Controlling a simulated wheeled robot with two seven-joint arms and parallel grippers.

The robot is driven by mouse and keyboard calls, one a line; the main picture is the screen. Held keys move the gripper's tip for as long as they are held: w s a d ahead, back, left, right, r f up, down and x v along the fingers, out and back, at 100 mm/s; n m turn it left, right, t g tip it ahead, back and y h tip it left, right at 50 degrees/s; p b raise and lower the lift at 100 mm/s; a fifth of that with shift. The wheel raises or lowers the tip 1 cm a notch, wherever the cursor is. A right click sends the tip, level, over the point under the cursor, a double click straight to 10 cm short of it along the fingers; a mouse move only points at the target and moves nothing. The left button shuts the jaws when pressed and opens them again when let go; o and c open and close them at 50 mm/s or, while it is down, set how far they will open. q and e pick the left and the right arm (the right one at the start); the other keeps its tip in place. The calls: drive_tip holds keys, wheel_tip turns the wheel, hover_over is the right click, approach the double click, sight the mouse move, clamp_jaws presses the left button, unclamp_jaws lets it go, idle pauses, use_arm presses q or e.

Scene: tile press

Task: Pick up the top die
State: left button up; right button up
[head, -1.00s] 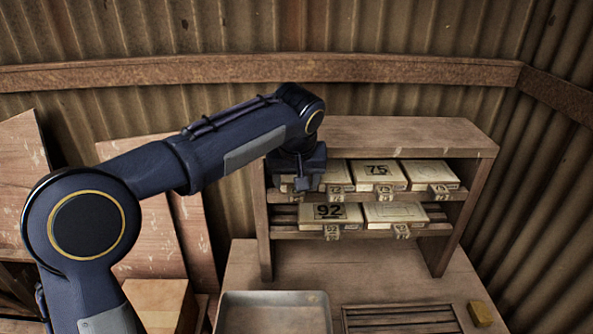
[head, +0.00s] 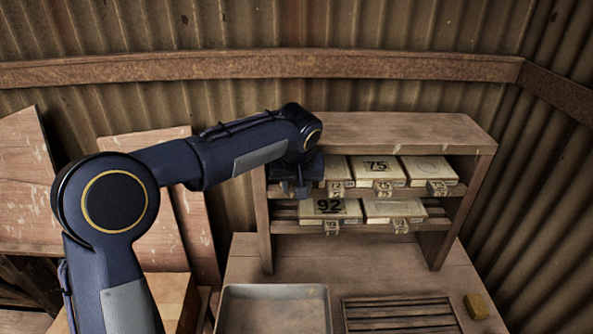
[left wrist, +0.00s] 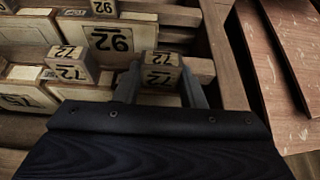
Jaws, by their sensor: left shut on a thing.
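My left gripper (left wrist: 160,88) is shut on a small wooden block (left wrist: 162,73) marked 72, which sits between its two fingers in the left wrist view. In the head view the left gripper (head: 293,188) is at the left end of the rack's upper shelf, and its wrist hides what it holds. Beside it on that shelf are a partly hidden cream die, a die marked 75 (head: 377,167) and a die with a faint circle (head: 428,168). Small numbered blocks stick out at their fronts. My right gripper is not in view.
The wooden rack (head: 400,128) has side posts and a lower shelf with a die marked 92 (head: 330,209) and another cream die (head: 393,209). A metal tray (head: 274,291), a slatted grate (head: 400,316) and a yellow block (head: 477,306) lie on the bench in front.

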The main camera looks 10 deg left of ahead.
use_arm(q)
drive_tip(key=shift+c, duration=1.3)
drive_tip(key=shift+r, duration=0.15)
